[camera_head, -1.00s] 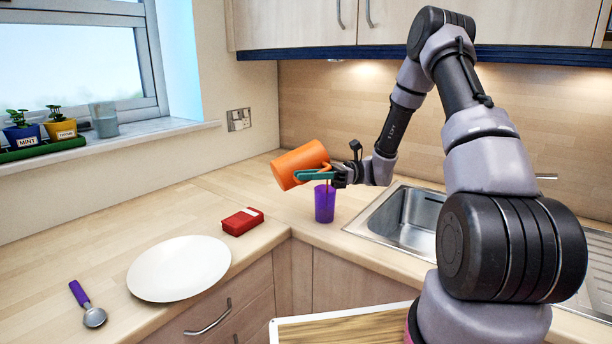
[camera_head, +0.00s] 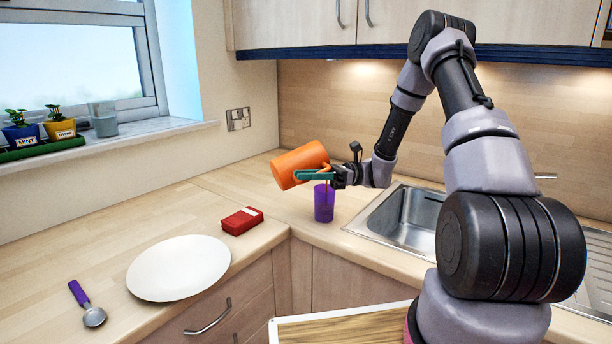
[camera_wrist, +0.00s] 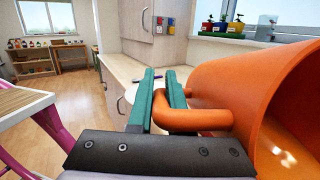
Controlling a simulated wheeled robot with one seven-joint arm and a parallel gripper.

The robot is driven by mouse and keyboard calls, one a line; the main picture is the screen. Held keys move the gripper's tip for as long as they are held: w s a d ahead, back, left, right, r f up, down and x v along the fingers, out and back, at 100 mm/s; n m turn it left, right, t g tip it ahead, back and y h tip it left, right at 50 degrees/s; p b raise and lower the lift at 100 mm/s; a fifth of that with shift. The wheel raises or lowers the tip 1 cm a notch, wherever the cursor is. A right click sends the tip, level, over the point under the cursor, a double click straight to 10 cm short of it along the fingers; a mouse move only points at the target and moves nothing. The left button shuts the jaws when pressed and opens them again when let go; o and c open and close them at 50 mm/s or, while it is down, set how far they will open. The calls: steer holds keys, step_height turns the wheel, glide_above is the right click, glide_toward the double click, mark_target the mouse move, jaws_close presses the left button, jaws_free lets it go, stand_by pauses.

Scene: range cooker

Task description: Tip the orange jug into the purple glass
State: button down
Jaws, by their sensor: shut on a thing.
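The orange jug (camera_head: 298,165) is tilted far over on its side in the air, above and a little left of the purple glass. My gripper (camera_head: 316,175) is shut on the jug's handle. In the wrist view the green fingers (camera_wrist: 158,100) hold the orange handle, and the jug's body (camera_wrist: 245,95) fills the right side. A thin dark reddish streak shows between the jug and the glass. How full the glass is cannot be seen.
A steel sink (camera_head: 410,222) lies right of the glass. A red box (camera_head: 242,221), a white plate (camera_head: 178,268) and a purple-handled spoon (camera_head: 88,305) lie on the left counter. Potted herbs (camera_head: 60,125) and a grey cup (camera_head: 103,120) stand on the windowsill.

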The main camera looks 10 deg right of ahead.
steer(key=shift+w+d+f+y, duration=0.1)
steer(key=shift+d+f+y, duration=0.1)
steer(key=shift+y, duration=0.3)
steer(key=shift+a+r, duration=0.1)
stand_by(0.4)
